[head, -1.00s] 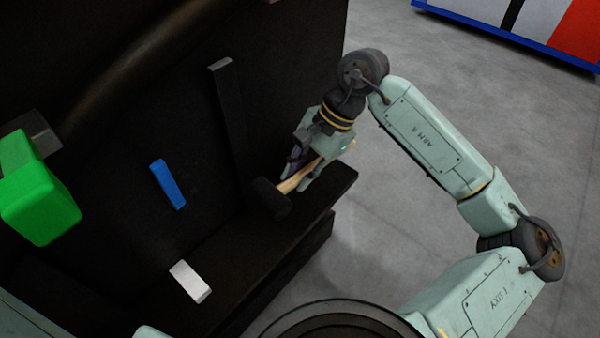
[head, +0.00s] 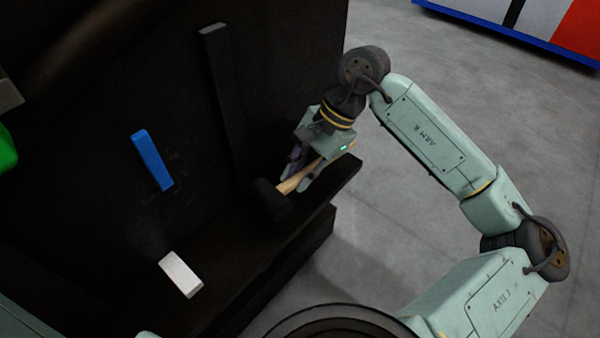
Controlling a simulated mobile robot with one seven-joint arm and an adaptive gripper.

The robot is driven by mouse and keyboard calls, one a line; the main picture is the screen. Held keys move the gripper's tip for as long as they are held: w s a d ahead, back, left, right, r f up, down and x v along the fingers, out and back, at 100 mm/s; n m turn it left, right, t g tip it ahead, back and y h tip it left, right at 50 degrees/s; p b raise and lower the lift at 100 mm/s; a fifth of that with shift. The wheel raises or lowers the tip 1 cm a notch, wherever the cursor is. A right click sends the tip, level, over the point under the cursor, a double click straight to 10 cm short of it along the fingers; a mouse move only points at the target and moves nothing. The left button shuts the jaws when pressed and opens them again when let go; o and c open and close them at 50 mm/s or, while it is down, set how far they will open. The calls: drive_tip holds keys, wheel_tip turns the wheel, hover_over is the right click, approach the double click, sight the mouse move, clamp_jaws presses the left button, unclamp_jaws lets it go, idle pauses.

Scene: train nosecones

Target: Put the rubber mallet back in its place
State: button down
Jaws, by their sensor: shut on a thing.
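The rubber mallet has a black head (head: 269,199) and a pale wooden handle (head: 297,181). My gripper (head: 302,180) is shut on the handle, with its fingers pointing down toward the dark ledge. The mallet's head sticks out to the lower left of the fingers and the handle's far end shows to their upper right. The head is over or on the dark ledge (head: 228,248); I cannot tell whether it touches. No marked place for the mallet is clear to me in this view.
A blue block (head: 152,160) is on the dark panel, and a white block (head: 181,274) lies at the ledge. A dark upright bar (head: 222,95) stands left of my gripper. A green object (head: 5,150) is cut off at the left edge. Grey floor (head: 400,170) is open at right.

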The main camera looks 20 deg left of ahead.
drive_tip(key=shift+f+b, duration=1.95)
drive_tip(key=shift+b, duration=0.1)
drive_tip(key=c, duration=1.4)
unclamp_jaws()
drive_tip(key=shift+o, duration=0.2)
drive_tip(key=v, duration=1.2)
